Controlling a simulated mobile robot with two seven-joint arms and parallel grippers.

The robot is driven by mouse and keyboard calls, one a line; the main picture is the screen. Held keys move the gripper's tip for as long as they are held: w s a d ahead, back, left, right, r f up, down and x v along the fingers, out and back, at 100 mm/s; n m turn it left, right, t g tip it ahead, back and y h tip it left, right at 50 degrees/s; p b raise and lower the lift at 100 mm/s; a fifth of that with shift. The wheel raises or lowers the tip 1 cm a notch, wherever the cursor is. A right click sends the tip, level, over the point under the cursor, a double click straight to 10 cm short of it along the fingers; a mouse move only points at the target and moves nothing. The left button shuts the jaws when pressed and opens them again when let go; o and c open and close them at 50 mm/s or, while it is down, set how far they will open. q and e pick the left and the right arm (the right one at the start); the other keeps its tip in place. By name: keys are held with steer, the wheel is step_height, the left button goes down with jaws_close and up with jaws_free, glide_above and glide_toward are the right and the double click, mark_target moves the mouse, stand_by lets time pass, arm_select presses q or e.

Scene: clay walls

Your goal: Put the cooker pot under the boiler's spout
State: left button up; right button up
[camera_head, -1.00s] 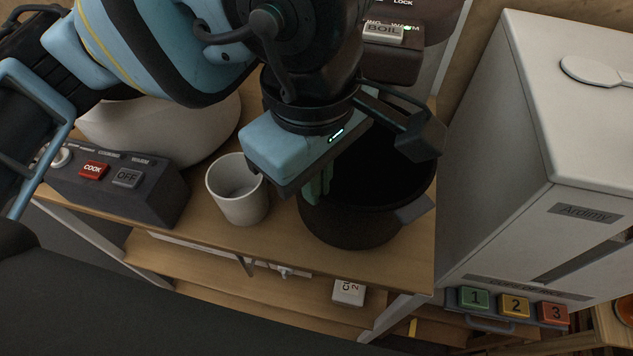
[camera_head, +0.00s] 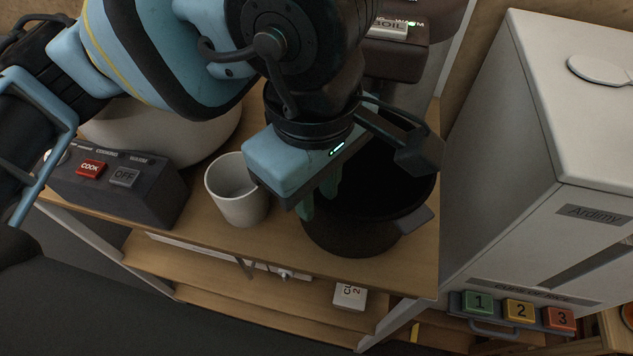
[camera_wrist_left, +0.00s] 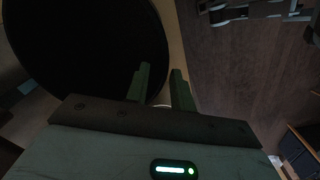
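The black cooker pot (camera_head: 352,236) stands on the wooden counter, with a side handle (camera_head: 415,220) toward the right. In the left wrist view the pot (camera_wrist_left: 85,45) fills the upper left. My left gripper (camera_head: 319,195) is at the pot's left rim, fingers pointing down. Its fingers (camera_wrist_left: 160,88) are apart, one over the pot's inside and one outside the rim. The boiler (camera_head: 398,50), dark with a BOIL button, is behind the pot at the top. Its spout is hidden, probably behind my arm. My right gripper is not in view.
A white mug (camera_head: 238,195) stands close to the left of the pot. A white Ardimy dispenser (camera_head: 500,170) with numbered buttons stands to the right. The counter's front edge is close to the pot.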

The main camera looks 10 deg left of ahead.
arm_select(q)
steer(key=shift+r, duration=0.1)
steer(key=shift+r, duration=0.25)
step_height(320, 180, up, 12)
steer(key=p, duration=0.1)
steer(key=shift+f, duration=0.15)
steer(key=shift+s+a+f, duration=0.1)
steer(key=shift+s, duration=0.1)
